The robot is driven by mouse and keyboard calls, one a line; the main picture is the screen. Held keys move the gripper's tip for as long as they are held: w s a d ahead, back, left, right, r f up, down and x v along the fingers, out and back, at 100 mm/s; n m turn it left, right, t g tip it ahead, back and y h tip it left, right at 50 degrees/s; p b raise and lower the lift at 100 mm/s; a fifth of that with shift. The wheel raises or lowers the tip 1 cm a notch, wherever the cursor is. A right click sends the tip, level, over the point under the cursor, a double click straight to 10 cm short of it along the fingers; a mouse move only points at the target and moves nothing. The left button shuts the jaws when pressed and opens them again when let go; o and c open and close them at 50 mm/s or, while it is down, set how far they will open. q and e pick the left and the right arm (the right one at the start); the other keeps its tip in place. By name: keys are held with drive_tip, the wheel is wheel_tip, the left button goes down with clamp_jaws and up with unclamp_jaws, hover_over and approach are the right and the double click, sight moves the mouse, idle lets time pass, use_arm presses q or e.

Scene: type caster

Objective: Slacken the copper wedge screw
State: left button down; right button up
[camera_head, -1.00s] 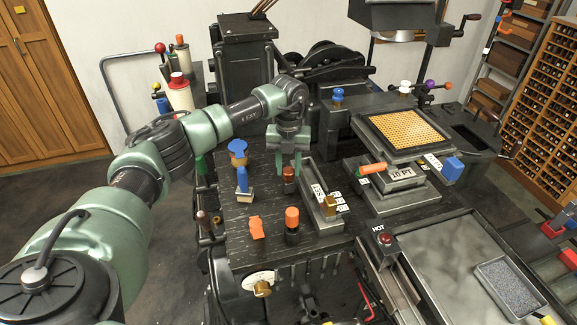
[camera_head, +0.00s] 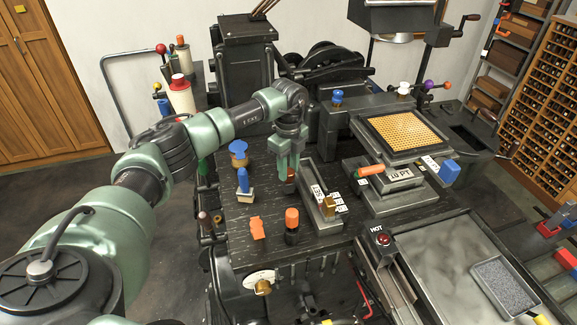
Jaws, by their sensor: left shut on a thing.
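The copper wedge screw (camera_head: 291,175) is a small red-brown knob on the dark bench top, beside the left side of the long grey metal mould (camera_head: 316,196). Only a small part of it shows, as the green fingers cover the rest. My left gripper (camera_head: 288,174) points straight down over it with its fingers shut on it. Whether the screw has turned or risen cannot be seen. My right gripper is not in view.
A blue-handled tool (camera_head: 243,181), a blue-topped brass knob (camera_head: 238,150), an orange piece (camera_head: 257,228) and an orange-capped black cylinder (camera_head: 292,222) stand close by. A brass block (camera_head: 328,206) sits at the mould's near end. A casting unit (camera_head: 402,135) stands to the right.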

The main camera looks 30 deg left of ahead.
sight(289, 171)
use_arm(q)
drive_tip(key=shift+n, duration=1)
drive_tip(key=shift+f, duration=0.1)
drive_tip(key=shift+s, duration=0.1)
drive_tip(key=c, duration=1)
unclamp_jaws()
wheel_tip(289, 171, up, 7)
drive_tip(key=shift+f+b, duration=0.2)
drive_tip(key=shift+b, duration=0.75)
drive_tip(key=shift+r, duration=0.65)
